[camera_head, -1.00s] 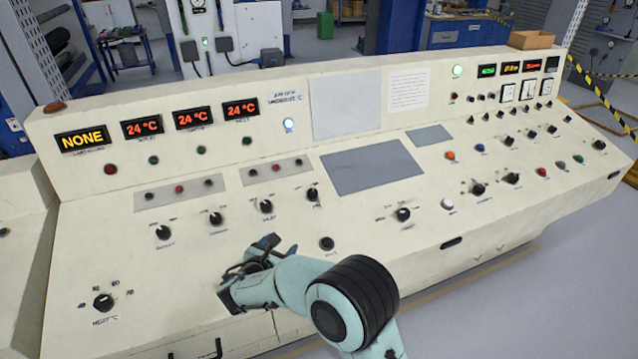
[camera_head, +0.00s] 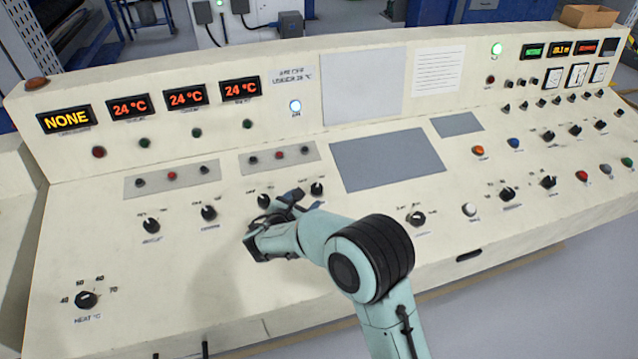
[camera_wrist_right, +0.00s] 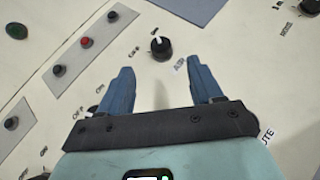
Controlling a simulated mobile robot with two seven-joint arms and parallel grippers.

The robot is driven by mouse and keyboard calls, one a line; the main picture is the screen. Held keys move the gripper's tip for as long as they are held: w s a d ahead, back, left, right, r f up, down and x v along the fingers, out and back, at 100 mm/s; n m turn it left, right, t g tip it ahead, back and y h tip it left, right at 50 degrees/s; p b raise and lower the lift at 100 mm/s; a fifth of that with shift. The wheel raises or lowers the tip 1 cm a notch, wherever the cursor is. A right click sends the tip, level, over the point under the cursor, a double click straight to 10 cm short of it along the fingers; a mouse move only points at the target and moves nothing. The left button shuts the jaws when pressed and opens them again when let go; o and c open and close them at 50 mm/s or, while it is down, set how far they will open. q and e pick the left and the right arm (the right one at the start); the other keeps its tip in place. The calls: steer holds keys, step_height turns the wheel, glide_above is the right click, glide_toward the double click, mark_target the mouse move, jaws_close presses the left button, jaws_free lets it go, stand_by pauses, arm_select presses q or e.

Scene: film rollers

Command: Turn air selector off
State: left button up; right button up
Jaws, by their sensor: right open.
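The air selector is a black knob (camera_wrist_right: 161,48) with a white pointer mark, beside a label that reads AIR in the right wrist view. In the head view it appears to be the rightmost knob (camera_head: 317,189) of the row under the small button panels. My right gripper (camera_head: 292,199) is over the console just left of and below that knob. In the wrist view its two blue fingers (camera_wrist_right: 161,68) are open and empty, with the knob ahead of the gap between the tips. No contact shows. The left gripper is out of view.
The sloped cream console (camera_head: 200,290) carries several other knobs and buttons. Another selector knob (camera_head: 264,201) is close to the gripper's left. A small button panel (camera_head: 263,168) lies above. Blank grey plates (camera_head: 390,160) are to the right.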

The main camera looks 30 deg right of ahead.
mark_target(317, 186)
steer(key=p+x, duration=0.2)
steer(key=x, duration=0.9)
steer(key=shift+w+d+f, duration=0.2)
steer(key=shift+w, duration=0.05)
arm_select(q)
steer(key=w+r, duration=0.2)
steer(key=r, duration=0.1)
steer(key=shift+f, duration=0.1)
arm_select(e)
steer(key=shift+c, duration=0.3)
steer(key=c, duration=0.9)
